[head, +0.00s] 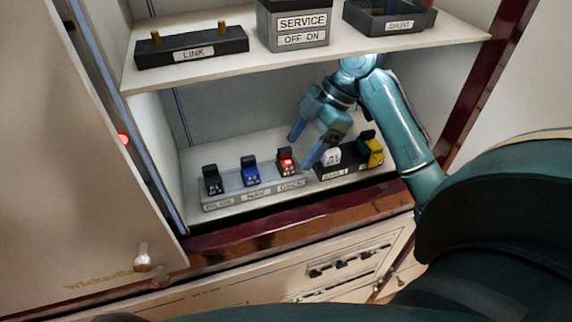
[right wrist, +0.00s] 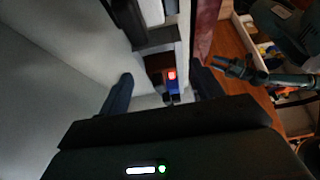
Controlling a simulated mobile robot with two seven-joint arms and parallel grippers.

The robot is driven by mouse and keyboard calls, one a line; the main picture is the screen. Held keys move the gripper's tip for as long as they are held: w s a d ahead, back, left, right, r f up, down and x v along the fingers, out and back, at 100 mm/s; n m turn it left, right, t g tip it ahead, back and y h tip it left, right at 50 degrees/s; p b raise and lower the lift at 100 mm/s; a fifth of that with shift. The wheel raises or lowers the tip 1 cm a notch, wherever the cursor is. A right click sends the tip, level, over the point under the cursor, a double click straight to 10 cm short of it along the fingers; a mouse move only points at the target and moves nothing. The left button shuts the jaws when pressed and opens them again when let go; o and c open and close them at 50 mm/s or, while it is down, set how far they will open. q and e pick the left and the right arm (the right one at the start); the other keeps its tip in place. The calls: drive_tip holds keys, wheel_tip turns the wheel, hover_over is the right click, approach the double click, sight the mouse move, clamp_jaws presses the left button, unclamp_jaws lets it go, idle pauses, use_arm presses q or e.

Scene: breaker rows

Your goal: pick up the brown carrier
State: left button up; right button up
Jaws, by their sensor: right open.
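The brown carrier (head: 286,161), with a lit red lamp, stands upright at the right end of the grey rack (head: 222,200) on the lower shelf. My right gripper (head: 304,148) is open and empty, its fingers just above and to the right of this carrier. In the right wrist view, the carrier's red light (right wrist: 172,75) shows between the two spread fingers, some way beyond them. A blue carrier (head: 250,172) and a black carrier (head: 213,182) stand left of it in the same rack. My left gripper (right wrist: 232,68) seems to show in the right wrist view, too small to judge.
The upper shelf (head: 350,50) overhangs the arm and bears a LINK block (head: 190,47) and a SERVICE box (head: 295,25). A cabinet door (head: 70,150) is at left.

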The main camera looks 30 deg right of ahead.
sight(290, 157)
drive_tip(key=shift+w+a+r, duration=0.15)
drive_tip(key=shift+w+a, duration=0.05)
drive_tip(key=shift+a, duration=0.75)
drive_tip(key=shift+p+x, duration=0.3)
drive_tip(key=shift+x, duration=0.95)
drive_tip(key=shift+f, duration=0.35)
drive_tip(key=shift+d, duration=0.1)
drive_tip(key=shift+c, duration=0.3)
drive_tip(key=c, duration=1)
